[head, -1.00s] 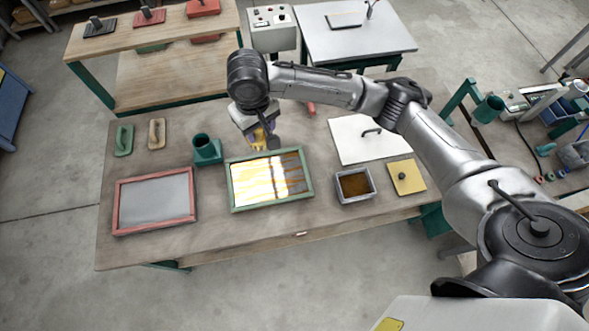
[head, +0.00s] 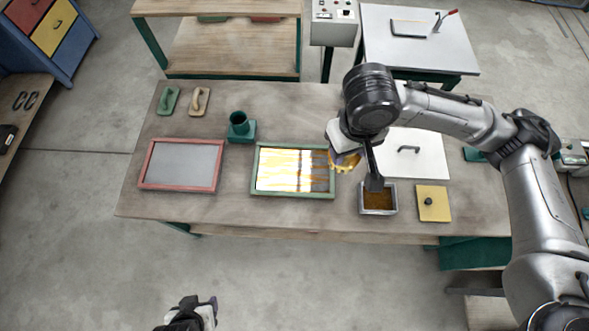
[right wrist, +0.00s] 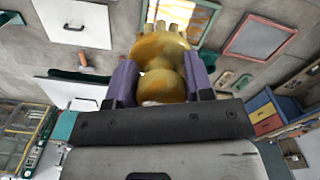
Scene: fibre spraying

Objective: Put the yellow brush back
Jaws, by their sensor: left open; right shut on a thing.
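The yellow brush (head: 343,162) is in my right gripper (head: 350,150), above the table between the green frame and the small metal tray. In the right wrist view the brush (right wrist: 162,62) sits between the two purple fingers (right wrist: 160,82), which are shut on it. Its lower end is hidden by the gripper in that view. A green cup on a square base (head: 239,126) stands behind the green frame, with its opening dark. My left gripper (head: 207,306) is open and empty, low at the bottom edge of the head view, away from the table.
The green frame (head: 253,183) has yellow streaks on its bright panel. A red frame (head: 145,178) lies left of it. A metal tray of brown material (head: 362,206), a yellow lid (head: 434,204) and a white board (head: 420,160) are at the right. The front left table is clear.

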